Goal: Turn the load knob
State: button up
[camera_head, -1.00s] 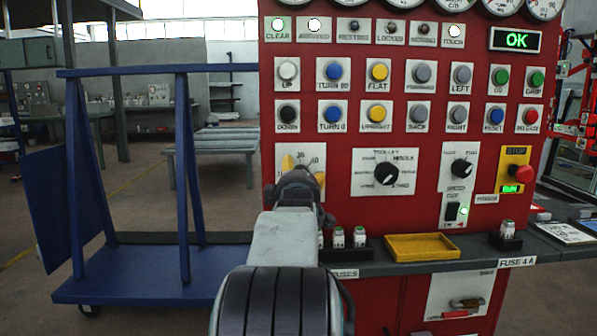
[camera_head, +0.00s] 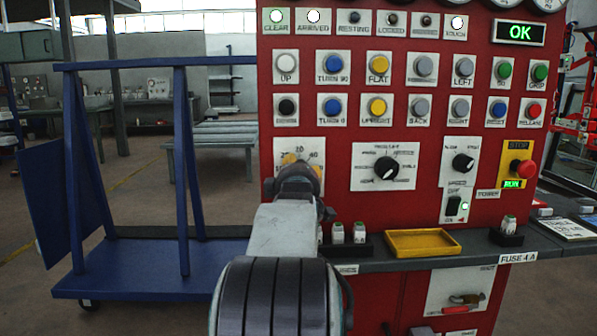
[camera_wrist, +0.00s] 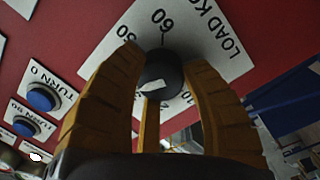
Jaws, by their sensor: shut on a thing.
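The load knob (camera_wrist: 160,72) is black with a white mark on its face, in the wrist view's upper middle. My gripper (camera_head: 301,168) and arm cover the knob there. The knob's exact setting cannot be read.
The red panel (camera_head: 345,215) carries rows of buttons, a larger selector knob (camera_head: 387,168), a speed knob (camera_head: 463,163) and a red stop button (camera_head: 522,168). A shelf below holds a yellow tray (camera_head: 425,243) and fuses. A blue trolley (camera_head: 150,270) stands left.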

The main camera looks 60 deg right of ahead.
jog(key=shift+c, duration=1)
jog(key=m+b, duration=0.2)
jog(key=b, duration=0.1)
jog(key=shift+f, duration=0.1)
jog(key=shift+w+a+r+m, duration=0.1)
jog(key=shift+r+m, duration=0.1)
jog(key=shift+m, duration=0.5)
jog(key=shift+r+m, duration=0.2)
jog(key=shift+m, duration=0.5)
jog(key=o, duration=1.2)
jog(key=shift+f, duration=0.1)
